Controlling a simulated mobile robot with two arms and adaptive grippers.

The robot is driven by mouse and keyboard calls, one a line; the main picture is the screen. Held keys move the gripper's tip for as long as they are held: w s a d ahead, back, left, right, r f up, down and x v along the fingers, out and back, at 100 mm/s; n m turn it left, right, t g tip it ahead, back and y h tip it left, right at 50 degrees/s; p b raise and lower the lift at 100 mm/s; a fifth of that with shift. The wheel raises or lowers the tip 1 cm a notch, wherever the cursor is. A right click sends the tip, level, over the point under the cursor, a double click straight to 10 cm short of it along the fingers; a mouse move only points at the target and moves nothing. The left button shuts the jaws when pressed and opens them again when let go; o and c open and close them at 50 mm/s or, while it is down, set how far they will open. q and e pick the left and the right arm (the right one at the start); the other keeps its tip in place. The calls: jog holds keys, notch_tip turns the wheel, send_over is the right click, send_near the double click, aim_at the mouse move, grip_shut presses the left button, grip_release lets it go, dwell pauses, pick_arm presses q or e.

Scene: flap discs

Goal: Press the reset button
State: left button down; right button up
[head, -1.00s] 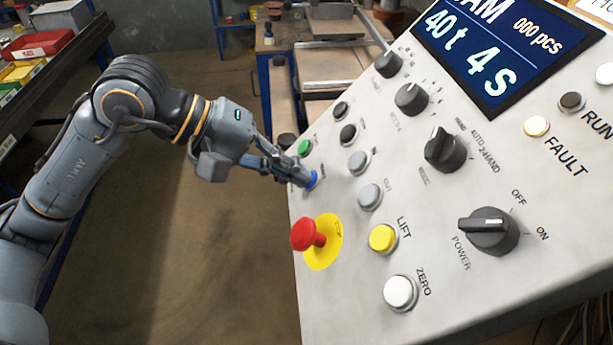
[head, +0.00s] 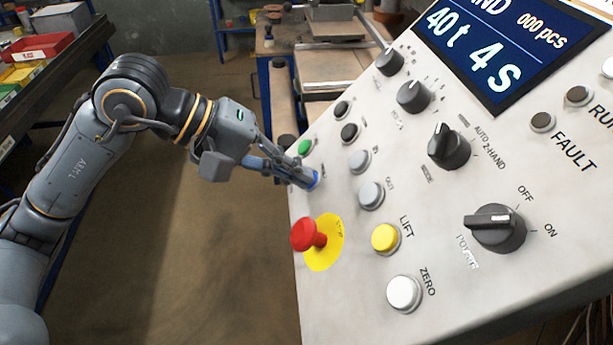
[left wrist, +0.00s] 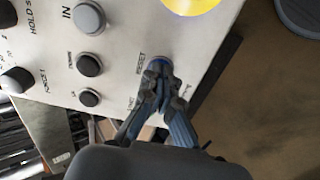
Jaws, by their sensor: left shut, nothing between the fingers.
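The reset button (head: 316,178) is blue and sits at the left edge of the sloped control panel (head: 340,285), below the green button. My left gripper (head: 307,180) is shut and empty, with its fingertips against the blue button and covering most of it. In the left wrist view the closed fingertips (left wrist: 158,70) lie over the blue button (left wrist: 158,60), of which only a rim shows beside a small label. How far the button is pushed in cannot be told. My right gripper is not in view.
A red mushroom button (head: 307,235) on a yellow disc stands out below the fingers. A green button (head: 304,147) is just above them. Grey, yellow and white buttons and several black knobs lie to the right. The fault lamp (head: 542,122) is dark.

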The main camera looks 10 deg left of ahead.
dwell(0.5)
pick_arm(q)
jog(key=v, duration=0.8)
jog(key=shift+b, duration=0.3)
jog(key=shift+d, duration=0.1)
dwell(0.4)
